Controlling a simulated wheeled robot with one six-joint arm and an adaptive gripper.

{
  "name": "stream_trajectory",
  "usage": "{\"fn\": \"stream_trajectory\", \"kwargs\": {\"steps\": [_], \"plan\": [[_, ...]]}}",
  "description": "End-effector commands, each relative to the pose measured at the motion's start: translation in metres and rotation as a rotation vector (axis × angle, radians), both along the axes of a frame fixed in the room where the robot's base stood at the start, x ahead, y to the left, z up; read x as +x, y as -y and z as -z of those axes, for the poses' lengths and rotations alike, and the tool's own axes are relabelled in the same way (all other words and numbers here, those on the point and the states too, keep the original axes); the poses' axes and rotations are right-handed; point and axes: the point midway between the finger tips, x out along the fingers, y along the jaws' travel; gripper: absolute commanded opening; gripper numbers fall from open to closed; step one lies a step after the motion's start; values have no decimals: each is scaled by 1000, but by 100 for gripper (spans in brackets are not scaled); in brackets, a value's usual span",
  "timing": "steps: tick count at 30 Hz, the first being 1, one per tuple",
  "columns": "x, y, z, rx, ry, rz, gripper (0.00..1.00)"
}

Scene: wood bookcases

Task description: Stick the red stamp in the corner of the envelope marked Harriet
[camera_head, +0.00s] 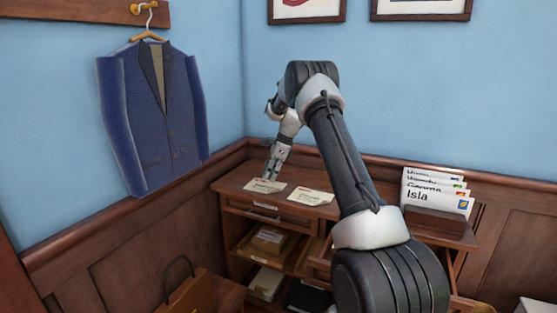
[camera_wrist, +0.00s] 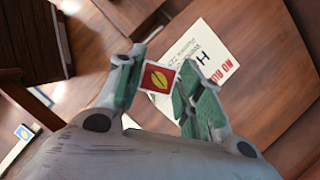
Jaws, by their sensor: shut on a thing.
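My gripper (camera_wrist: 157,68) is shut on a small red stamp (camera_wrist: 158,80) with a yellow leaf shape, held at its edges between the two green-padded fingers. Beyond it in the wrist view a white envelope (camera_wrist: 207,50) lies on the wooden top. In the head view my gripper (camera_head: 272,170) hangs over the left of two flat envelopes, the left one (camera_head: 262,187) and the right one (camera_head: 312,197). Their names are too small to read there.
A wooden rack (camera_head: 435,221) at the right holds several upright envelopes (camera_head: 420,198); the front one reads "Isla". The cabinet (camera_head: 240,207) has open shelves below with a box (camera_head: 269,240). A blue jacket (camera_head: 165,115) hangs on the left wall.

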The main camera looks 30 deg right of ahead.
Motion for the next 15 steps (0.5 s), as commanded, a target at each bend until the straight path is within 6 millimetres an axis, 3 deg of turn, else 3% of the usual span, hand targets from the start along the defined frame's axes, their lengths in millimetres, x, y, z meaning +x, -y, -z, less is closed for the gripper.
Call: {"fn": "stream_trajectory", "kwargs": {"steps": [1, 6, 10, 15], "plan": [[10, 15, -9, -1, 4, 114, 27], [32, 48, -30, 1, -1, 400, 27], [38, 58, -35, 2, -4, 487, 27], [38, 59, -27, 2, -7, 500, 27]]}}
